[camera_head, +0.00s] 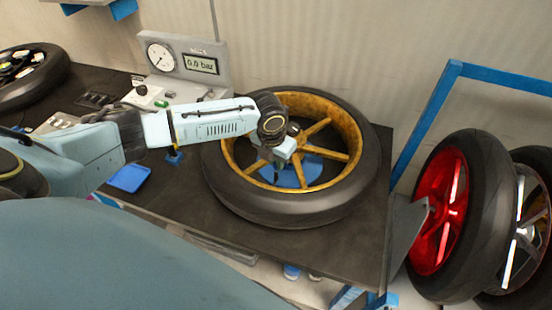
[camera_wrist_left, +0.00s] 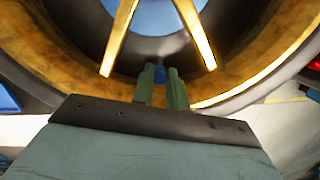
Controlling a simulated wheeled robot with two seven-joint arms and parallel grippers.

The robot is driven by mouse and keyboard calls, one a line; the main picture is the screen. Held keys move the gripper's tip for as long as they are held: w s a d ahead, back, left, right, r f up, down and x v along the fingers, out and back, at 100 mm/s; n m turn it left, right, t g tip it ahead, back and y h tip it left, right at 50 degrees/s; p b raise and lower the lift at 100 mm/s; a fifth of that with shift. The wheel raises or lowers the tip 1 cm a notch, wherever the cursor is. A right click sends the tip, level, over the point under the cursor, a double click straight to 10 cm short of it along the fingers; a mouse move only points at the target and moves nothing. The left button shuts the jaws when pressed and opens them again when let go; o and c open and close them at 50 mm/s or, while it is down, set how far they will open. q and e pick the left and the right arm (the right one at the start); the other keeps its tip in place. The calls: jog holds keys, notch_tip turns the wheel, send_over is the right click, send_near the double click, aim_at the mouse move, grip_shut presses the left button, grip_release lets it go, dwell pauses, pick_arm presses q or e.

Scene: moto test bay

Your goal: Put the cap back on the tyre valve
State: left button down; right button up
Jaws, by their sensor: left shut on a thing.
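A black tyre (camera_head: 225,190) on a gold spoked wheel (camera_head: 350,140) lies flat on the dark bench. My left gripper (camera_head: 277,172) reaches in over the near-left part of the rim, pointing down. In the left wrist view my two green fingers (camera_wrist_left: 160,75) are shut on a small blue cap (camera_wrist_left: 160,74), held close to the rim's inner side. The gold spokes (camera_wrist_left: 118,40) show just beyond the fingertips. The tyre valve cannot be made out in either view. It is too small or hidden to tell whether the cap touches it. My right gripper is not in view.
A pressure gauge unit (camera_head: 207,64) reading 0.0 bar stands at the bench's back. An empty-looking blue tray (camera_head: 129,178) lies left of the tyre. A blue disc (camera_head: 298,172) shows through the spokes. A red wheel (camera_head: 440,215) stands in a blue-framed rack at right.

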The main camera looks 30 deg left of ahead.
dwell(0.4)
pick_arm(q)
jog(key=c, duration=0.8)
grip_release()
jog(key=shift+c, duration=0.2)
jog(key=shift+r, duration=0.15)
notch_tip(320, 180, up, 4)
jog(key=p, duration=0.5)
jog(key=shift+r, duration=0.2)
jog(key=shift+r+p, duration=0.55)
jog(key=shift+r, duration=0.65)
grip_shut()
